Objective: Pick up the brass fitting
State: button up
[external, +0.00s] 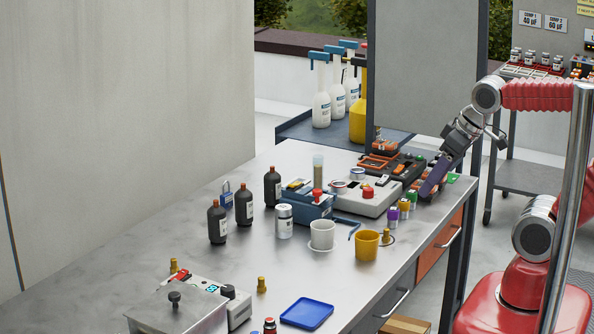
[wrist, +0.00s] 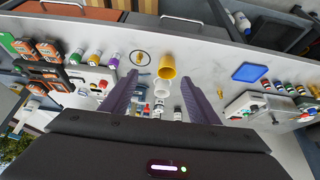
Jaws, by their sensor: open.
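A small brass fitting (external: 387,236) stands on the steel bench just right of the yellow mug, with a dark ring marked around its base. It also shows inside the ring in the wrist view (wrist: 138,58). A similar brass piece (external: 262,284) stands nearer the front, right of the grey box, and another (external: 174,266) is behind that box. My gripper (external: 426,193) is above the right part of the bench, beyond the ringed fitting and apart from it. In the wrist view its two purple fingers (wrist: 162,82) are spread with nothing held between them.
The yellow mug (external: 367,245) is close beside the ringed fitting; a white mug (external: 322,235) stands left of it. Small capped bottles (external: 404,205) stand between my gripper and the fitting. A blue tray (external: 306,313) lies in front. Dark bottles (external: 217,222) stand at left. Open bench lies between.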

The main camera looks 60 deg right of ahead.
jog(key=shift+c, duration=0.5)
jog(key=c, duration=0.4)
jog(key=w+d+f+n, duration=0.1)
jog(key=w+d+n, duration=0.1)
jog(key=w+d, duration=0.1)
jog(key=w+d+f+n+g+y, duration=0.1)
jog(key=w+d+f+n, duration=0.1)
jog(key=w+d, duration=0.1)
jog(key=w+d+f+n+y, duration=0.1)
jog(key=w+d+f+n, duration=0.1)
jog(key=w+d, duration=0.1)
jog(key=shift+w+d+g, duration=0.1)
jog(key=shift+d+g, duration=0.2)
jog(key=shift+d, duration=0.1)
